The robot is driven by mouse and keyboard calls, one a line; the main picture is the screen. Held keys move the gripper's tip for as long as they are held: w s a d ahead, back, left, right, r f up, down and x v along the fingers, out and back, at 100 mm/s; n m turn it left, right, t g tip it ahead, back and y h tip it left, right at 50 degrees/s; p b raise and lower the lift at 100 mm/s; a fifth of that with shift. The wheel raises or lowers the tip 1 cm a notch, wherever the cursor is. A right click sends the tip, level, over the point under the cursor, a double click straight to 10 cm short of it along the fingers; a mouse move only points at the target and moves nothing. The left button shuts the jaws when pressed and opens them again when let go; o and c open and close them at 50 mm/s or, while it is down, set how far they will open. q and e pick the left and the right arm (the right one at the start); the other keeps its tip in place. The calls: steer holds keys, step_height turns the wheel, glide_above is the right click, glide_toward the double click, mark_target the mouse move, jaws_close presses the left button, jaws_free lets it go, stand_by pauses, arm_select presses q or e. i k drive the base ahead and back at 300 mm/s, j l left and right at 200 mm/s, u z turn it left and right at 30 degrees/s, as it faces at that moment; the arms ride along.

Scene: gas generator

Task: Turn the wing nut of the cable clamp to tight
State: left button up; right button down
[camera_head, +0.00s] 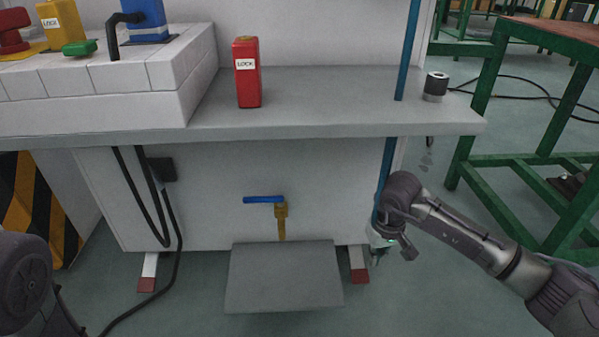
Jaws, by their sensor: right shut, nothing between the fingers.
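My right arm comes in from the right, and its gripper (377,258) points down beside the lower right edge of the white cabinet. The gripper is small in view, partly hidden by my own wrist, and shut with nothing held. A blue upright pipe (408,50) runs down past the shelf, and its lower part passes behind my wrist. A small grey and dark fitting (428,152) hangs under the right end of the shelf, apart from the gripper. I cannot tell whether it is the cable clamp with its wing nut. My left gripper is out of view.
The grey shelf (330,100) overhangs the cabinet. Below are a blue-handled valve (264,199) and a grey plate (284,278). Green frames (515,110) stand at right.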

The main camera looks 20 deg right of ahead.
mark_target(156, 173)
steer(key=k, duration=1)
